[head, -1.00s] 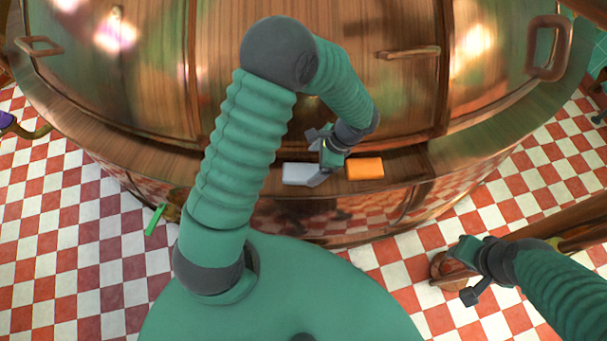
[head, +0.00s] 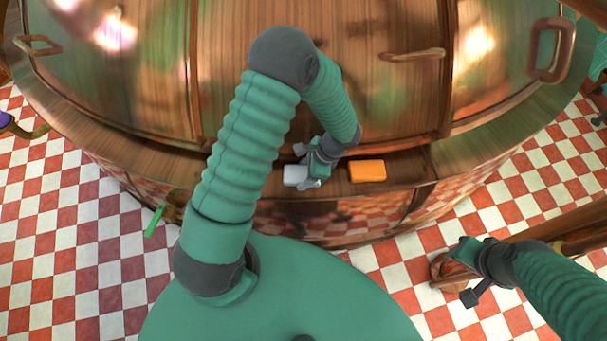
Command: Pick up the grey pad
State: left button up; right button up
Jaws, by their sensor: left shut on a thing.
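The grey pad (head: 293,175) lies on the wooden ledge at the foot of the copper kettle, partly hidden by my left gripper. My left gripper (head: 303,168) reaches down over the pad's right part and is shut on it. I cannot tell whether the pad is lifted off the ledge. My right gripper (head: 463,272) is at the lower right, well away from the pad, with its fingers apart and above a small round wooden seat.
An orange pad (head: 367,171) lies on the ledge (head: 408,166), right of my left gripper. The big copper kettle (head: 375,90) with handles rises behind. A wooden beam (head: 570,228) is near my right arm. Checkered floor lies around.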

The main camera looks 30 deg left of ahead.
aim_at(299, 173)
pick_arm(q)
jog(key=shift+a, duration=0.1)
jog(key=c, duration=0.7)
jog(key=shift+o, duration=0.2)
jog(key=shift+r, duration=0.55)
notch_tip(299, 173, up, 3)
jog(key=shift+w+f, duration=0.1)
jog(key=shift+f, duration=0.1)
jog(key=s+d+r+b, duration=0.1)
jog(key=s+d, duration=0.7)
jog(key=s, duration=0.6)
jog(key=shift+d+r, duration=0.15)
jog(key=shift+d, duration=0.05)
jog(key=o, duration=0.9)
jog(key=c, duration=0.6)
jog(key=shift+w, duration=0.15)
